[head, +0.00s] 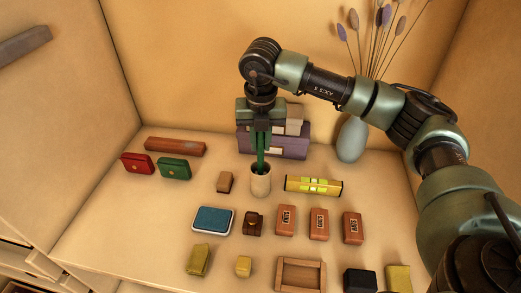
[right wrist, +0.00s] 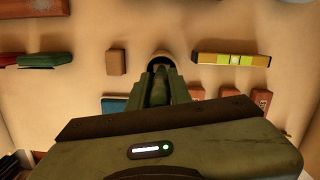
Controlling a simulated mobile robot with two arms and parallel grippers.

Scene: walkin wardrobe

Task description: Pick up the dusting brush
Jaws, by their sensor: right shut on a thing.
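My left gripper is not in view.
A yellow spirit level (head: 313,185) lies right of the cup, and a small brown block (head: 225,182) left of it. Purple box (head: 285,147) and blue-grey vase (head: 352,140) stand behind. Orange-brown boxes (head: 319,224) and a blue-topped tin (head: 213,220) lie in front.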

